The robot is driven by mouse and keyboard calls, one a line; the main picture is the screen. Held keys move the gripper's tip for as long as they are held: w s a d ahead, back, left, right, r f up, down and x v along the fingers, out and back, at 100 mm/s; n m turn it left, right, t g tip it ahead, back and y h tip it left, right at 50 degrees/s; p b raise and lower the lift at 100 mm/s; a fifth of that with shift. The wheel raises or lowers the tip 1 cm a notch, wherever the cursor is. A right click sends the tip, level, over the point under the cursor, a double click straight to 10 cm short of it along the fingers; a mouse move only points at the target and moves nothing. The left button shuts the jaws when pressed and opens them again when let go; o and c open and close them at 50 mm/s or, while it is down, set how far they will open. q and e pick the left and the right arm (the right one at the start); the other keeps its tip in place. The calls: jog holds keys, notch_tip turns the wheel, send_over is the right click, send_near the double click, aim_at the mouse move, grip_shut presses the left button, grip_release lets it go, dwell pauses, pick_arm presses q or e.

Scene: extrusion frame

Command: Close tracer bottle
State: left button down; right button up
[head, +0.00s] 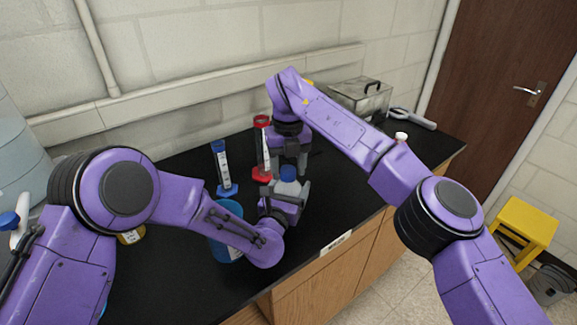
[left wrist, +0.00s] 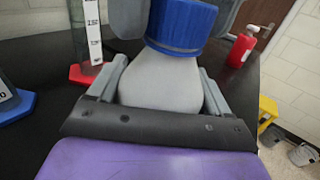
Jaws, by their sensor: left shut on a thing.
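The tracer bottle has a pale grey-white body (left wrist: 165,82) and a blue cap (head: 288,173), which also shows in the left wrist view (left wrist: 182,25). My left gripper (head: 287,189) is shut on the bottle's body, one finger on each side, and the bottle stands a little tilted in the wrist picture. The cap sits at the bottle's neck; I cannot tell how tightly. My right gripper (head: 290,163) points down from above, its grey fingers apart on either side of the cap. I cannot tell whether they touch it.
A red-based cylinder (head: 262,147) and a blue-based cylinder (head: 221,165) stand close by on the black bench (head: 345,215). A blue container (head: 224,245) is partly behind my left arm. A red bottle (left wrist: 242,47) shows in the wrist view.

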jog(key=c, duration=0.9)
jog(key=shift+o, duration=0.2)
jog(key=o, duration=1.3)
jog(key=shift+c, duration=0.2)
jog(key=shift+r, duration=0.1)
notch_tip(320, 180, up, 7)
jog(key=shift+r, duration=0.15)
